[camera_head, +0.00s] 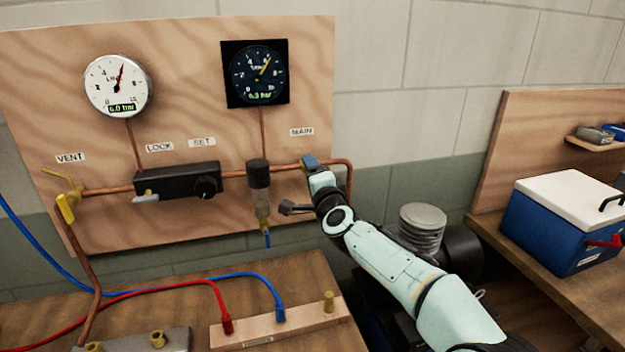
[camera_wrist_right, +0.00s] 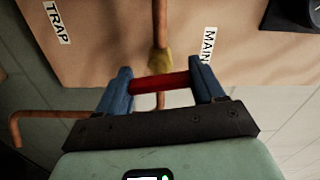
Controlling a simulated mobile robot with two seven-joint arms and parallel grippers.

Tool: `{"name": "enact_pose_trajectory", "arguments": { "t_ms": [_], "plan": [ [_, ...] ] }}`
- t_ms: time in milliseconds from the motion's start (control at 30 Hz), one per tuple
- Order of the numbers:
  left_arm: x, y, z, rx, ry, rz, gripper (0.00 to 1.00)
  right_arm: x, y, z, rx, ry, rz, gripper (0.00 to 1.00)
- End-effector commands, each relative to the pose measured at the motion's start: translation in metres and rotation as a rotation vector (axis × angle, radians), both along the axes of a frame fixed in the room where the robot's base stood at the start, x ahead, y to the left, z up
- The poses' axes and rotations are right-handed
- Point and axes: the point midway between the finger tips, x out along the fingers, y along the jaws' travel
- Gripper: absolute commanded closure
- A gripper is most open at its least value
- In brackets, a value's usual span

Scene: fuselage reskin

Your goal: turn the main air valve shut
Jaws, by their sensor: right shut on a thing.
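The main valve's red handle (camera_wrist_right: 160,83) is between the blue fingers of my right gripper (camera_wrist_right: 163,85) in the right wrist view. The gripper is shut on it. The handle appears to lie across the copper pipe, just below the brass valve body (camera_wrist_right: 160,60). The MAIN label (camera_wrist_right: 208,45) is beside the valve. In the head view my right gripper (camera_head: 310,162) is at the pipe under the MAIN label (camera_head: 301,132), and it hides the valve. A white gauge (camera_head: 118,86) reads 6.0 bar; a dark gauge (camera_head: 258,73) reads about 6.3 bar. My left gripper is not visible.
A black lock/set regulator (camera_head: 178,181) and a filter bowl (camera_head: 260,190) are left of my right gripper. A yellow vent valve (camera_head: 66,205) is at far left. Blue and red hoses (camera_head: 205,282) cross the bench. A blue cooler (camera_head: 552,228) stands at right.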

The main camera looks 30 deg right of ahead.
Motion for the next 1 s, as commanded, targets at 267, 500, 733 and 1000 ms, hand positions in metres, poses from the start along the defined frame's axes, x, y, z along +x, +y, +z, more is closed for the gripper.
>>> {"name": "enact_pose_trajectory", "arguments": {
  "t_ms": [267, 500, 733, 1000],
  "plan": [
    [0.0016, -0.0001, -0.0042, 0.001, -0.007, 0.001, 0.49, 0.0000, 0.0000, -0.0001, 0.135, -0.033, 0.000, 0.62],
    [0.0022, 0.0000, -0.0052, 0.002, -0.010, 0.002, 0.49, 0.0000, 0.0000, 0.0000, 0.181, -0.043, 0.000, 0.62],
    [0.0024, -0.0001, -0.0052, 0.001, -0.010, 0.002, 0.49, 0.0000, 0.0000, 0.0002, 0.189, -0.045, 0.000, 0.62],
    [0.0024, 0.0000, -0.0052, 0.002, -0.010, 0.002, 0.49, 0.0000, 0.0000, 0.0002, 0.188, -0.045, 0.000, 0.09]
  ]
}}
